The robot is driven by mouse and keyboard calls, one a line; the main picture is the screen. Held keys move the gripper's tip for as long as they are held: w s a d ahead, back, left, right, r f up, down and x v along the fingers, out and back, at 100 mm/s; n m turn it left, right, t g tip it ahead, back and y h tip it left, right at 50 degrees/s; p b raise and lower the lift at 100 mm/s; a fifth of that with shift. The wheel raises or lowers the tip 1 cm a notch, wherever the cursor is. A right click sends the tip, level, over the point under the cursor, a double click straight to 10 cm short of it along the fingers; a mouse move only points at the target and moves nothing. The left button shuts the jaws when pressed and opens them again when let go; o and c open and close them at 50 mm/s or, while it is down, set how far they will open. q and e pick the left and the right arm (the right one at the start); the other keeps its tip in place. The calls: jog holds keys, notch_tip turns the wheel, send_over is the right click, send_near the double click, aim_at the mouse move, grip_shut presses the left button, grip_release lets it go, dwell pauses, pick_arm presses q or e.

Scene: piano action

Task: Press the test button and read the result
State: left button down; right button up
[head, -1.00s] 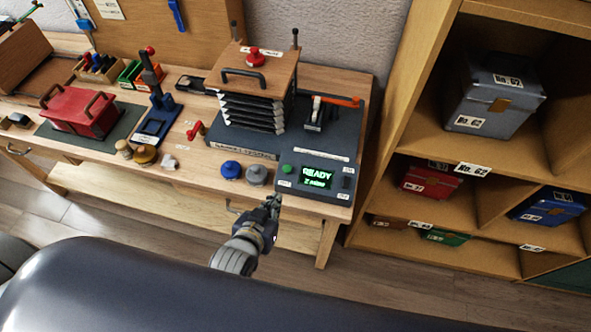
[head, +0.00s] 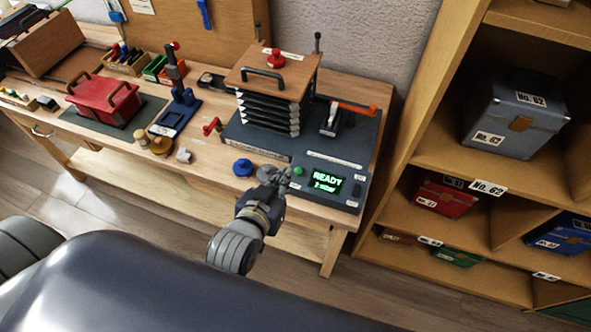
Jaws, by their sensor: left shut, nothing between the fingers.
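The test station is a dark panel (head: 343,157) at the right end of the bench. Its small screen (head: 326,183) glows green with "READY" and a smaller second line that I cannot read surely. A green button (head: 297,170) sits just left of the screen. My left gripper (head: 283,174) is shut and empty, with its fingertips right beside the green button. I cannot tell whether they touch it. The gripper hides part of the panel's front left corner. My right gripper is not in view.
A blue knob (head: 242,167) lies to the left of my gripper. A red case (head: 104,98) is further left. A shelf with labelled boxes (head: 512,118) stands at the right.

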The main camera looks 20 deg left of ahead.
pick_arm(q)
jog(key=b, duration=0.5)
send_over(298, 172)
jog(key=s, duration=0.4)
notch_tip(298, 172, down, 4)
jog(key=w+f+b, duration=0.1)
jog(key=b, duration=0.1)
jog(key=w+f+b, duration=0.1)
jog(key=shift+a+f+b, duration=0.1)
jog(key=shift+f+b, duration=0.2)
jog(key=shift+b, duration=0.05)
jog(key=shift+w+f+b, duration=0.2)
jog(key=shift+f+b, duration=0.25)
jog(key=shift+b, duration=0.15)
